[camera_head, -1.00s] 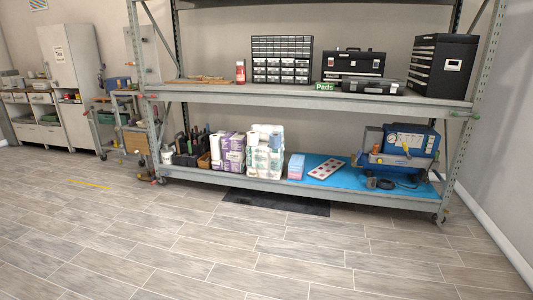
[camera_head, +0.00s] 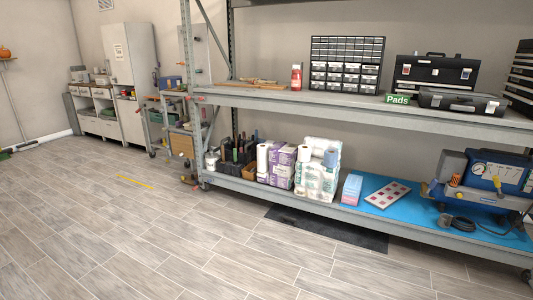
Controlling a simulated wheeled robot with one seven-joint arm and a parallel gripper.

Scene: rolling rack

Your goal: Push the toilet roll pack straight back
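The toilet roll pack (camera_head: 317,178) is a clear-wrapped stack of white and pale green rolls. It stands upright on the lower shelf (camera_head: 330,209) of the rolling rack, near the shelf's front edge. My gripper is not in view.
A blue machine (camera_head: 488,180) with a gauge and a red-spotted white tray (camera_head: 388,194) are further right on the shelf. The upper shelf (camera_head: 345,107) overhangs the pack. A dark mat (camera_head: 330,230) lies on the floor. The floor in front is clear.

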